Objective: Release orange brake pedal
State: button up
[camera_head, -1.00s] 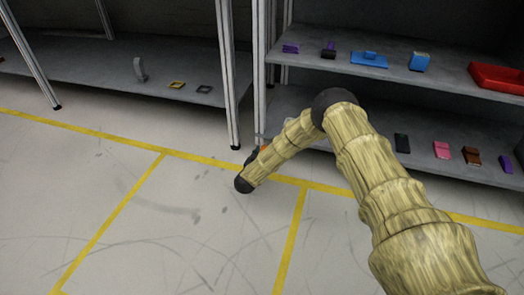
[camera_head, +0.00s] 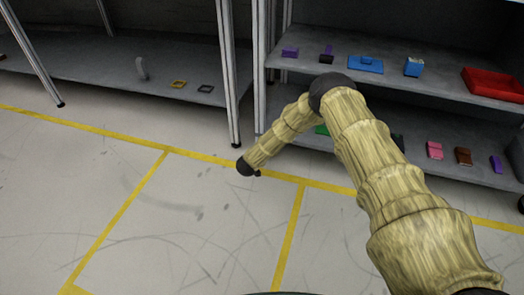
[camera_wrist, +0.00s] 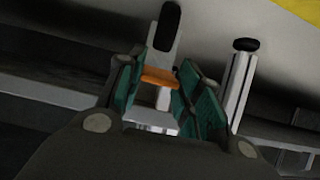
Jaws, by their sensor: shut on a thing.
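In the head view my arm reaches toward the upright posts between the two shelf units. The fingers and the pedal are hidden there behind my dark wrist end.
Two shelf posts with black feet, one (camera_wrist: 240,85) at right, show beyond the fingers. The right unit's upper shelf holds a blue tray (camera_head: 366,65) and a red bin (camera_head: 493,84). Its lower shelf holds a green item (camera_head: 322,130) and a pink block (camera_head: 434,150). Floor in front is clear.

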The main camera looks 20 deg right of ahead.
jog(key=shift+a, duration=0.1)
jog(key=o, duration=1)
jog(key=v, duration=1.2)
